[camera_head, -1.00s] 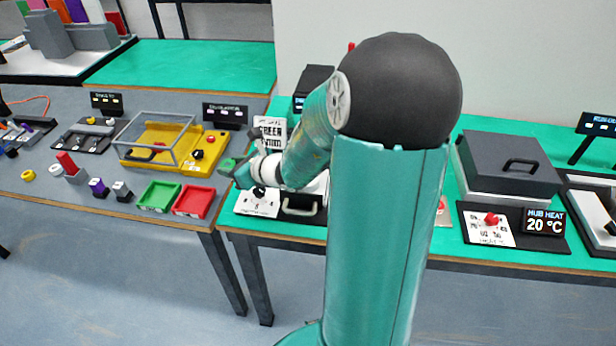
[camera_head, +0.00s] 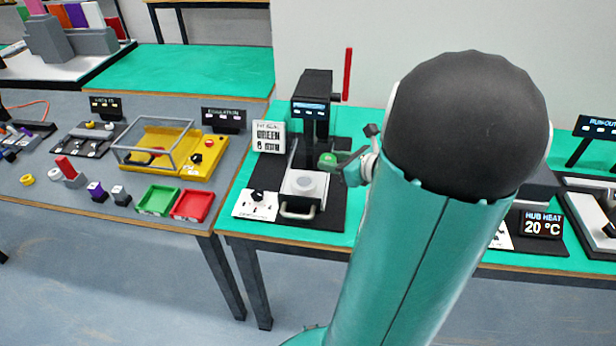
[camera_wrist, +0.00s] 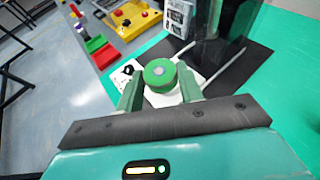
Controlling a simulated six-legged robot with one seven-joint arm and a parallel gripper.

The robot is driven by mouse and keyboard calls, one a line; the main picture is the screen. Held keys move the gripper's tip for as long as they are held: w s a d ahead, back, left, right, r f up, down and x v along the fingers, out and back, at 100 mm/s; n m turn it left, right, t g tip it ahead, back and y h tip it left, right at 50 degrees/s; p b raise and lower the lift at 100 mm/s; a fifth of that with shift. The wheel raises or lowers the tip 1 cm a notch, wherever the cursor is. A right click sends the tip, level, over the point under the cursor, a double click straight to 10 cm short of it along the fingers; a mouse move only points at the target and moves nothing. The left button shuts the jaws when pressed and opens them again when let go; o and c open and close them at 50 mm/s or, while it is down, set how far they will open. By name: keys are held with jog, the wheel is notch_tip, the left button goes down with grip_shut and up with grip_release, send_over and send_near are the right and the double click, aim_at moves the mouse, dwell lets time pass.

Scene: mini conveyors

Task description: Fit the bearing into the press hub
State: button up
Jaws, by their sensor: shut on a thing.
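My gripper (camera_head: 345,168) is shut on a green round bearing (camera_wrist: 160,73), which has a pale centre in the wrist view. In the head view the bearing (camera_head: 328,160) shows small at the gripper's tip, beside the press and above its black base. The press (camera_head: 311,112) has a small display and a red upright lever (camera_head: 347,75). The press hub (camera_head: 305,185) is a pale round part on a white sliding plate with a front handle (camera_head: 298,212). In the wrist view the held bearing covers part of the white plate (camera_wrist: 162,97).
Green (camera_head: 158,199) and red (camera_head: 192,203) trays are on the grey table at left. My arm hides much of the right side.

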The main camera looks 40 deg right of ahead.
send_over(309, 185)
jog(key=f, duration=0.7)
jog(key=shift+s, duration=0.2)
jog(key=f, duration=0.3)
jog(key=shift+w, duration=0.2)
jog(key=shift+f, duration=0.25)
jog(key=shift+f, duration=0.3)
jog(key=shift+f, duration=0.25)
jog(key=o, duration=1.1)
